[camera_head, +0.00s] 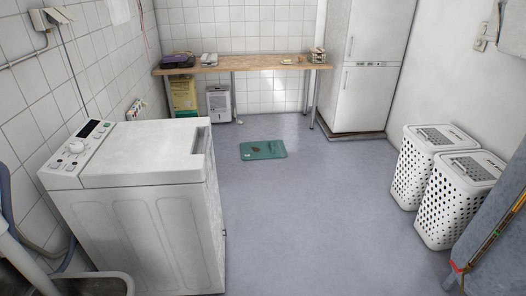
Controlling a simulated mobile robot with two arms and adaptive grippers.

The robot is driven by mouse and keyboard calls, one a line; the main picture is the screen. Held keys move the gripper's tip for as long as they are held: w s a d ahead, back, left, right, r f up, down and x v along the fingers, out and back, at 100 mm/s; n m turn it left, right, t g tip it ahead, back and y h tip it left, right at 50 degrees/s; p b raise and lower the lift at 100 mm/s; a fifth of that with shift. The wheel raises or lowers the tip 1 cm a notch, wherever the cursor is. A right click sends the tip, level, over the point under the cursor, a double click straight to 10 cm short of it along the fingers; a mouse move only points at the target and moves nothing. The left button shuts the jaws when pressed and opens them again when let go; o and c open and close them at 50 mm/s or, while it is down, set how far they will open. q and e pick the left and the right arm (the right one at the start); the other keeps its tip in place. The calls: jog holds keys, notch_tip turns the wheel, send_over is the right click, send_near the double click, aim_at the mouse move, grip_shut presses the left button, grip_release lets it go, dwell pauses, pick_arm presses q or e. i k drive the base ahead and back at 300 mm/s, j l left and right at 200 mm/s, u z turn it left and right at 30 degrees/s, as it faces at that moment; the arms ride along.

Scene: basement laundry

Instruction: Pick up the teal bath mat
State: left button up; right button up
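A teal bath mat (272,151) lies flat on the grey-blue floor, a little left of the middle of the head view, in front of the wooden table. A small darker mark shows on it. Nothing touches or covers it. Neither of my grippers is in the view, so I cannot see whether they are open or shut.
A white top-loading washing machine (140,195) stands at the left. Two white perforated laundry baskets (408,179) stand at the right. A wooden table (240,64) and a tall white fridge (363,60) are at the back. The floor (310,220) between is clear.

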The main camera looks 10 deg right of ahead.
aim_at(268, 149)
jog(key=i+l+z, duration=0.3)
jog(key=i+z, duration=0.3)
jog(key=i, duration=0.2)
